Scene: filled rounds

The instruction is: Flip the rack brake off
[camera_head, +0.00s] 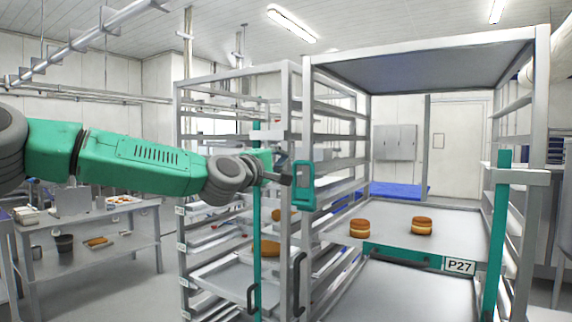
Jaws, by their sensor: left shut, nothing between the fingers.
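A tall grey metal rack (309,140) stands in the middle and right, with a sign reading P27 (459,266) on its green shelf edge. A green loop-shaped piece (304,206) sits at its left front post; I cannot tell whether this is the brake. My left arm reaches in from the left, and its gripper (285,180) is shut and empty at the left side of this loop. I cannot tell whether they touch. Black handles (298,290) hang lower on the posts. The rack's foot is out of view. My right gripper is not in view.
Two filled rounds (359,228) (422,225) sit on the rack's shelf. A second rack with trays (225,272) stands close on the left, with a green upright (257,225). A steel table (85,230) stands at far left, with open floor before it.

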